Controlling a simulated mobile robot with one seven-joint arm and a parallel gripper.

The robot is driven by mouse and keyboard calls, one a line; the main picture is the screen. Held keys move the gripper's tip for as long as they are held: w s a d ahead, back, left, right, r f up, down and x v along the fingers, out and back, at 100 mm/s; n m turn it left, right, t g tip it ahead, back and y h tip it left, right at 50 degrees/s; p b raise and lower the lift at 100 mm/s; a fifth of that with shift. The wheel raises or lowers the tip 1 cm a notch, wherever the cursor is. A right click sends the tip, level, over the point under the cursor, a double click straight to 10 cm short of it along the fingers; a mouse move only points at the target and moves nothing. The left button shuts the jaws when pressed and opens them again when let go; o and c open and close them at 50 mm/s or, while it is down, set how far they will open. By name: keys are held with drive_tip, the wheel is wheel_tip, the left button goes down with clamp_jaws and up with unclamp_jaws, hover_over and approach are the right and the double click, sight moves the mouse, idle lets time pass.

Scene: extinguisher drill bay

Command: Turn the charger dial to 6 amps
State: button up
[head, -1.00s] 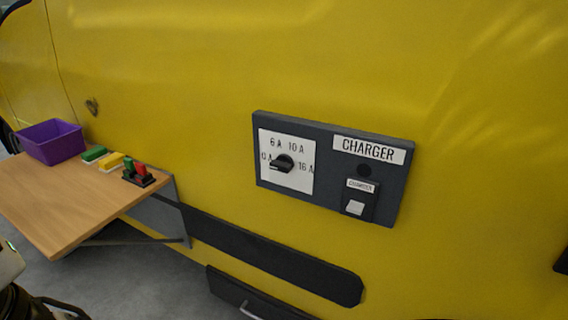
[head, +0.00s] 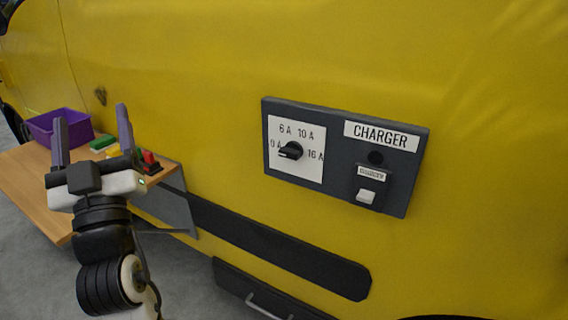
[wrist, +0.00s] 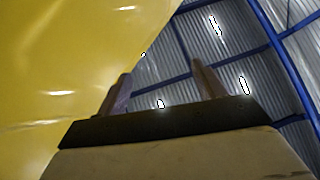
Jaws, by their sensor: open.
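The charger panel (head: 340,186) is a dark grey box on the yellow vehicle side, right of centre in the head view. Its black dial (head: 290,151) sits on a white plate (head: 312,172) marked 0 A, 6 A, 10 A and 16 A. The dial's pointer end looks turned to the left, toward 0 A. My gripper (head: 92,128) is raised at the left of the head view, well left of the dial, open and empty with its fingers upward. In the wrist view my gripper (wrist: 160,95) shows two spread fingers with nothing between them.
A wooden shelf (head: 32,203) at the left holds a purple bin (head: 44,125) and several small coloured blocks. A white switch (head: 366,196) sits at the panel's lower right. A dark rail (head: 270,242) and a handled drawer (head: 240,285) lie below. Space before the panel is clear.

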drive_tip(key=w+d+f+m+g+h+b, duration=0.1)
drive_tip(key=w+d+f+m+g+h, duration=0.1)
drive_tip(key=w+d+f+m+h, duration=0.8)
drive_tip(key=m+g+h, duration=0.2)
drive_tip(key=g+h, duration=0.4)
drive_tip(key=h, duration=0.4)
approach(287, 156)
drive_tip(key=p+x, duration=0.1)
drive_tip(key=x, duration=0.3)
drive_tip(key=p+x, duration=0.1)
drive_tip(key=x, duration=0.3)
drive_tip(key=shift+d+r, duration=0.1)
drive_tip(key=shift+r, duration=0.15)
drive_tip(key=shift+w+d+f+p, duration=0.1)
drive_tip(key=shift+w+d+p, duration=0.2)
drive_tip(key=shift+w, duration=0.35)
drive_tip(key=shift+c, duration=0.3)
drive_tip(key=c, duration=0.9)
